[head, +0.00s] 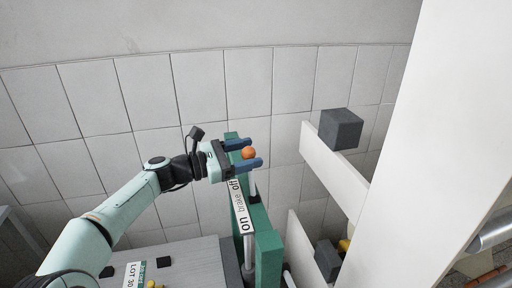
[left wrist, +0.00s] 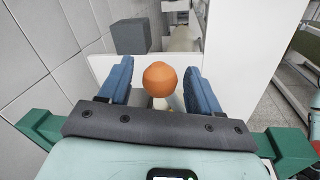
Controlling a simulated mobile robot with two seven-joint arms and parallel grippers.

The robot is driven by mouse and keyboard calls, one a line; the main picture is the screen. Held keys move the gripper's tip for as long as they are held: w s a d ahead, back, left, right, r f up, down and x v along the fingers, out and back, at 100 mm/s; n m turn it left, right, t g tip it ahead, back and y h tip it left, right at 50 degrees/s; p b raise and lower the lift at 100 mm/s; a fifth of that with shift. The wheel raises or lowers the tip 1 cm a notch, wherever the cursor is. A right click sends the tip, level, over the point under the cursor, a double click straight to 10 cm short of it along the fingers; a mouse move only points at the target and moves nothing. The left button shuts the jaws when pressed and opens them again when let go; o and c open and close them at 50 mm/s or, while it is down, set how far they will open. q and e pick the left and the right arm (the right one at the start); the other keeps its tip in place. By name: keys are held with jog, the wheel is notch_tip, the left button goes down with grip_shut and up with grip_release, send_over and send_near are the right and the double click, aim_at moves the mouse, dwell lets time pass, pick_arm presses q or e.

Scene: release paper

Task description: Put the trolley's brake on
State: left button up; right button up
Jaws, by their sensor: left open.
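The brake lever's orange ball knob (head: 249,152) sits on a pale rod (head: 252,188) at the trolley's green frame (head: 267,248). A white plate (head: 240,212) beside it reads "on", "brake", "off"; the knob is at the "off" end. My left gripper (head: 256,152) is open, its two blue fingers on either side of the knob. In the left wrist view the knob (left wrist: 160,79) shows between the fingers, with a visible gap to each. My right gripper is not in view.
A dark grey block (head: 341,129) rests on a white shelf board (head: 335,172) to the right, with another dark block (head: 327,260) lower down. A large white panel (head: 425,150) stands at the right. A grey surface with a "LOT 30" label (head: 133,275) lies at lower left. A tiled wall is behind.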

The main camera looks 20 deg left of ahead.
pick_arm(q)
jog(key=shift+p+x, duration=0.3)
jog(key=shift+x, duration=1.15)
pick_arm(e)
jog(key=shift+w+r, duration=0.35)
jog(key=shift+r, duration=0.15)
pick_arm(q)
jog(key=shift+s, duration=0.1)
grip_shut()
jog(key=shift+s+d+m+b, duration=0.15)
jog(key=shift+m+b, duration=0.15)
jog(key=shift+b, duration=0.15)
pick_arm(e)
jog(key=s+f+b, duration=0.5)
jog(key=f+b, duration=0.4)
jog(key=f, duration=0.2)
pick_arm(q)
jog(key=s+d+m+h+b, duration=0.1)
jog(key=s+d+m+b, duration=0.5)
jog(key=m, duration=0.4)
jog(key=shift+s+h+b, duration=0.3)
jog(key=shift+s+b, duration=0.3)
jog(key=shift+s, duration=0.4)
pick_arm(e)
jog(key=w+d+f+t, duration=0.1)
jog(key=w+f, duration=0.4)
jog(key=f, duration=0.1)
